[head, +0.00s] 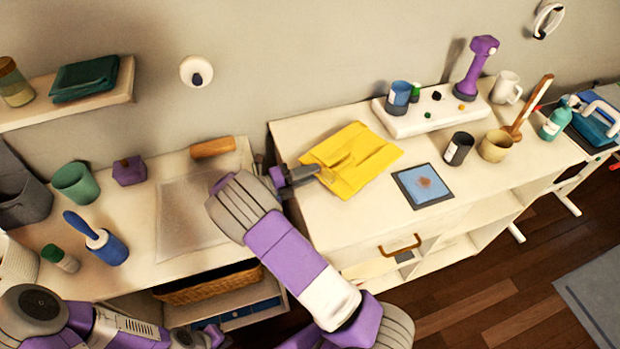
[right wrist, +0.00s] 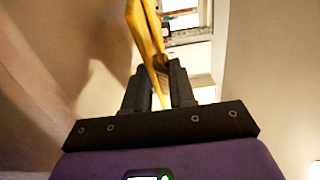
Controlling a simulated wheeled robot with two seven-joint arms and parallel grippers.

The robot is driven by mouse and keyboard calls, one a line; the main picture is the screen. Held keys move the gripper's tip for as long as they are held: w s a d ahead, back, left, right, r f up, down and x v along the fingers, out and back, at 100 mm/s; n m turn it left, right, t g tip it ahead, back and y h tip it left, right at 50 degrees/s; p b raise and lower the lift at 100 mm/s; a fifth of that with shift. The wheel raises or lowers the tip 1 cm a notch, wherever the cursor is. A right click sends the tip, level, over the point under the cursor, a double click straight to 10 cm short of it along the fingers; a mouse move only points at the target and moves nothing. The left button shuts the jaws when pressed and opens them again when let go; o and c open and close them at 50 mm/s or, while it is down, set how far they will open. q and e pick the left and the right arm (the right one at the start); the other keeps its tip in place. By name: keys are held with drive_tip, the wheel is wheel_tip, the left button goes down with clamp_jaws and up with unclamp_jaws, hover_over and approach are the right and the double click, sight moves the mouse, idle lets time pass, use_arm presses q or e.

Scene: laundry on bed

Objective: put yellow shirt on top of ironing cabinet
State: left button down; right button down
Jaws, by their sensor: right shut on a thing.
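The yellow shirt (head: 352,160) is a folded, flat piece of cloth over the left part of the white cabinet top (head: 318,218). I cannot tell whether all of it touches the surface. My right gripper (head: 318,174) is shut on the shirt's left edge. In the right wrist view the yellow cloth (right wrist: 146,35) runs between the two dark fingers of the right gripper (right wrist: 160,85). My left gripper (head: 208,337) is low at the left, near the bottom edge of the head view, away from the shirt; its fingers are not clear.
Right of the shirt lie a blue framed picture (head: 423,186), a dark cup (head: 459,149) and a tan cup (head: 495,146). A white raised board (head: 435,112) with small items stands behind.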

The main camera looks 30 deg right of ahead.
sight(309, 186)
wheel_tip(309, 186, down, 2)
drive_tip(key=shift+w, duration=0.1)
drive_tip(key=shift+f+b, duration=0.6)
drive_tip(key=shift+b, duration=0.15)
drive_tip(key=c, duration=1.2)
unclamp_jaws()
